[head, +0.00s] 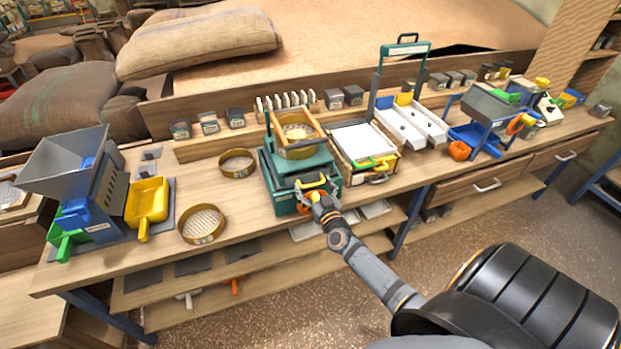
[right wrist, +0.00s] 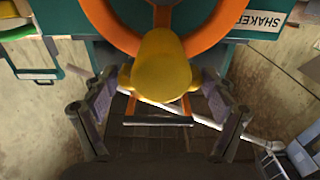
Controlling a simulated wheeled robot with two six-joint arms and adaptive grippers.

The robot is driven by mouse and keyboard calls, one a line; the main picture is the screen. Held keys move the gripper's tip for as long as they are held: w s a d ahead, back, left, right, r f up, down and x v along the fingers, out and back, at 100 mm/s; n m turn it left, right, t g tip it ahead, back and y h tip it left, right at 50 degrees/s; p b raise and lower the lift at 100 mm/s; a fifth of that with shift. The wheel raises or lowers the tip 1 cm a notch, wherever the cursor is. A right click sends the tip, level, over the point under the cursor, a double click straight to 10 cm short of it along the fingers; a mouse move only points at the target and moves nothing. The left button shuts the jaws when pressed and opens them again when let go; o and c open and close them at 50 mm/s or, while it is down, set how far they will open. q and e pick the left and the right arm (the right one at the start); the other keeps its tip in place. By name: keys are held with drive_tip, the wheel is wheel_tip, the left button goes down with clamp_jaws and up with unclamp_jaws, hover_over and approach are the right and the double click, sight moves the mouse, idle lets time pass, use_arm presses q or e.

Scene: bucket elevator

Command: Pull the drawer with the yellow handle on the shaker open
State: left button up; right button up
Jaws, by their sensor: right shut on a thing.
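The shaker (head: 275,185) is a teal box on the bench, with a round brass sieve (head: 298,138) in an orange frame on top. My right gripper (head: 315,188) is at its front face. In the right wrist view the gripper (right wrist: 162,85) has one finger on each side of the yellow handle (right wrist: 162,65) and is shut on it. An orange curved part (right wrist: 110,28) is around the handle, against the teal front with its SHAKER label (right wrist: 262,14). My gripper hides much of the front, so I cannot tell how far the drawer stands out. My left gripper is not in view.
A white-topped tray box (head: 363,143) stands close to the right of the shaker. Loose sieves (head: 202,223) and a blue mill with a yellow scoop (head: 148,203) are to the left. A lower shelf (head: 265,270) runs under the bench. The floor in front is clear.

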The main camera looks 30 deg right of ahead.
drive_tip(key=p+v, duration=0.2)
drive_tip(key=v, duration=0.6)
drive_tip(key=shift+d, duration=0.1)
drive_tip(key=o, duration=1.4)
drive_tip(key=v, duration=1.2)
drive_tip(key=shift+d, duration=0.1)
